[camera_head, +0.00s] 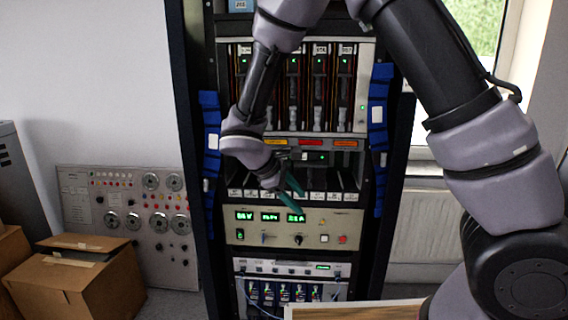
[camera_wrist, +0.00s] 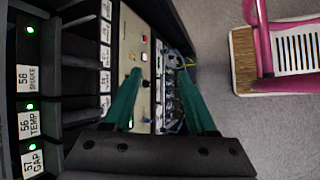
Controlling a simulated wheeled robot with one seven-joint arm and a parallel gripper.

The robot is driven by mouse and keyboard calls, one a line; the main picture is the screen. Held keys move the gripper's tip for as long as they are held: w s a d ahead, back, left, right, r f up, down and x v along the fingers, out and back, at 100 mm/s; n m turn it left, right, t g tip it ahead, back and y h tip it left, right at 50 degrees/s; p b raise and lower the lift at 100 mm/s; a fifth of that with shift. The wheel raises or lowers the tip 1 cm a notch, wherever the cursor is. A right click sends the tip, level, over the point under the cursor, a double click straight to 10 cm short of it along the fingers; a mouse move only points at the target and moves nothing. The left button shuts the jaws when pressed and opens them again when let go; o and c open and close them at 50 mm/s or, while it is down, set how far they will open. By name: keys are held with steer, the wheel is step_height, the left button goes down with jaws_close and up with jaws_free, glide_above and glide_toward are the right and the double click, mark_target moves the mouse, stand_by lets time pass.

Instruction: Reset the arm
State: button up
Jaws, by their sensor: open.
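My gripper (camera_head: 291,194) is in front of the equipment rack (camera_head: 387,190), at the height between the module slots and the beige panel with green displays (camera_head: 325,222). Its two green fingers are apart with nothing between them. In the wrist view my gripper (camera_wrist: 158,98) also shows its fingers spread, with the beige panel (camera_wrist: 128,45) and lower rack units behind them. Labelled slots with green lights, such as TEMP (camera_wrist: 30,122), lie at the left of the wrist view. I cannot tell whether the fingers touch the rack.
A cardboard box (camera_head: 75,280) and a grey panel with round dials (camera_head: 130,215) stand left of the rack. A radiator (camera_head: 425,235) is on the right. The wrist view shows a pink-framed item (camera_wrist: 262,45) on the grey floor (camera_wrist: 265,130).

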steer(key=s+d+r+m+g+y, duration=0.1)
steer(key=s+d+r+m+y, duration=0.15)
steer(key=d+r+m, duration=0.45)
steer(key=s+d+r+m+y, duration=0.1)
steer(key=d+r+m+y, duration=0.3)
steer(key=d+r, duration=0.45)
steer(key=s+d+r+m+t+y, duration=0.2)
steer(key=s+d+r+m+t, duration=0.2)
steer(key=s+d+r+m, duration=0.2)
steer(key=s+r+m, duration=0.2)
steer(key=s+r, duration=0.1)
steer(key=r, duration=0.1)
steer(key=shift+r+t, duration=0.15)
steer(key=shift+t, duration=0.15)
